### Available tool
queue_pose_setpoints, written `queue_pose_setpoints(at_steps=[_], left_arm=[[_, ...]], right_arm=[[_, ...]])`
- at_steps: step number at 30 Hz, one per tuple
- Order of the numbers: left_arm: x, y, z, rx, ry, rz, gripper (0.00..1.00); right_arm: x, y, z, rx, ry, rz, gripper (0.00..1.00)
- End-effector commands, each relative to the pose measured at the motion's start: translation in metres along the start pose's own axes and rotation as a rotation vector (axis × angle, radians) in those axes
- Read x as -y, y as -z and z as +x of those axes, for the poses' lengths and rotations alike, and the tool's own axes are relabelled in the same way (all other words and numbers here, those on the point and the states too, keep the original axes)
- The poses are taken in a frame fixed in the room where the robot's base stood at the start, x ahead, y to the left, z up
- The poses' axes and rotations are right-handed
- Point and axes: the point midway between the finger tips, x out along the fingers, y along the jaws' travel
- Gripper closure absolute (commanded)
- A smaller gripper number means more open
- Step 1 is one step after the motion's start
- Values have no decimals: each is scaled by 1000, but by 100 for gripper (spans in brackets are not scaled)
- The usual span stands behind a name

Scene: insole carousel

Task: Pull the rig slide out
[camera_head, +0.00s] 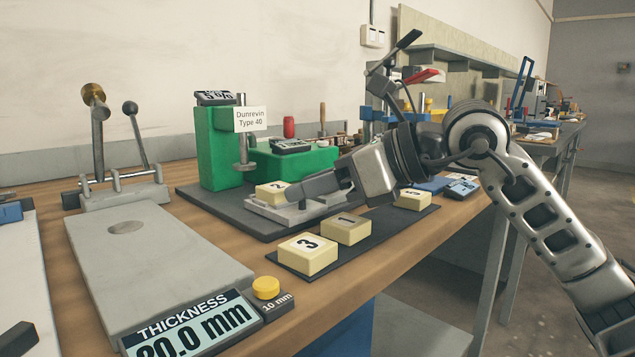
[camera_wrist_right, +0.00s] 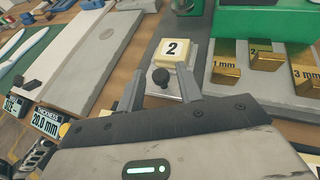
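The green rig (camera_head: 217,148) stands on a dark base plate (camera_head: 200,200), with a sign reading "Dunrevin Type 40" on it. Its light grey slide (camera_head: 262,210) carries a cream block marked 2 (camera_head: 271,190); this block also shows in the right wrist view (camera_wrist_right: 174,54). A black knob (camera_wrist_right: 160,77) sits at the slide's near end in the wrist view. My right gripper (camera_wrist_right: 160,84) is open, with one finger on each side of the knob; contact is not clear. In the head view my right gripper (camera_head: 298,190) hides part of the slide. My left gripper is not in view.
Cream blocks marked 3 (camera_head: 306,254) and 1 (camera_head: 346,228) lie on a dark strip in front of the slide. A grey plate fixture (camera_head: 150,255) with levers and a 20.0 mm thickness display (camera_head: 195,325) are at left. Gold gauge blocks (camera_wrist_right: 265,57) stand right of the slide.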

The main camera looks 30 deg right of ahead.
Motion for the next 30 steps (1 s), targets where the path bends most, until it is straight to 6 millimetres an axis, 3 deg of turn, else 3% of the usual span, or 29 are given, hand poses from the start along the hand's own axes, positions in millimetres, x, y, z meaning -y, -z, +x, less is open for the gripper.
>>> queue_pose_setpoints(at_steps=[12,17,25,30], left_arm=[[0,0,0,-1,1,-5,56],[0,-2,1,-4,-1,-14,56],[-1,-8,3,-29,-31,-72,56],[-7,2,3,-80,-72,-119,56]], right_arm=[[0,0,-1,0,0,1,60],[2,2,-12,-1,4,1,60],[1,5,-67,1,5,1,60],[0,3,-108,3,2,1,60]])
